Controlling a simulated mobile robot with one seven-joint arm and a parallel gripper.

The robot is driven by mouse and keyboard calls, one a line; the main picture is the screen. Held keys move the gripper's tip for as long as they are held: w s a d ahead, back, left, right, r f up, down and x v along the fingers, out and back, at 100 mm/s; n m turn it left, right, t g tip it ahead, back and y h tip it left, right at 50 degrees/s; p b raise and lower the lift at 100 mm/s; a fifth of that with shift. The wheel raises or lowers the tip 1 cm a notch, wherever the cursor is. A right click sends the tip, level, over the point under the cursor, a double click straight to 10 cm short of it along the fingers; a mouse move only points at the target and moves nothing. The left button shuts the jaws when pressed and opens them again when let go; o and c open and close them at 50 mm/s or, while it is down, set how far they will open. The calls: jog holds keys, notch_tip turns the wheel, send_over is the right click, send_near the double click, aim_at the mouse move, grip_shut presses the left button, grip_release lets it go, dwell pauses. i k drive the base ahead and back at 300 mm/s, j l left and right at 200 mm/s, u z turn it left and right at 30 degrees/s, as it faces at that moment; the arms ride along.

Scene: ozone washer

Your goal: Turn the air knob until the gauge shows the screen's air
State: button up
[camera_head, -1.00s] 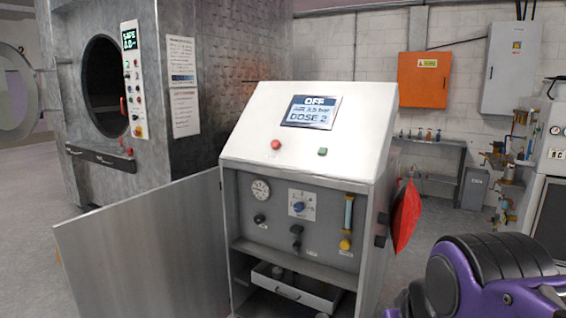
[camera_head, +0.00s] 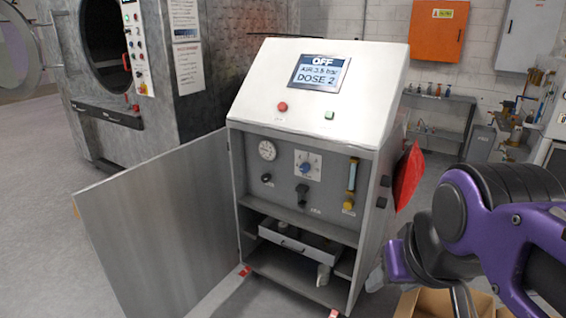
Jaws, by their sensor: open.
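The screen (camera_head: 318,73) on the white sloping panel reads OFF, AIR 3.5 bar, DOSE 2. The small round white gauge (camera_head: 267,150) sits at the upper left of the grey panel inside the open cabinet; its needle is too small to read. A black knob (camera_head: 266,178) sits just below the gauge; I cannot read its label. To the right are a blue knob (camera_head: 306,167) on a white dial plate and a black fitting (camera_head: 302,192) below it. My purple and black arm is at the right, apart from the cabinet. I cannot make out my gripper's fingers.
The open cabinet door (camera_head: 165,235) stands out to the left. A flow tube (camera_head: 352,175) with a yellow knob is at the panel's right. A tray (camera_head: 298,243) sits on the lower shelf. A red item (camera_head: 407,180) hangs on the cabinet's right side; a cardboard box (camera_head: 420,303) stands below.

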aim_at(265, 178)
jog(key=i+j+z, duration=0.1)
jog(key=i+j, duration=0.5)
jog(key=i+j+z, duration=0.1)
jog(key=i+j, duration=0.45)
jog(key=j, duration=0.2)
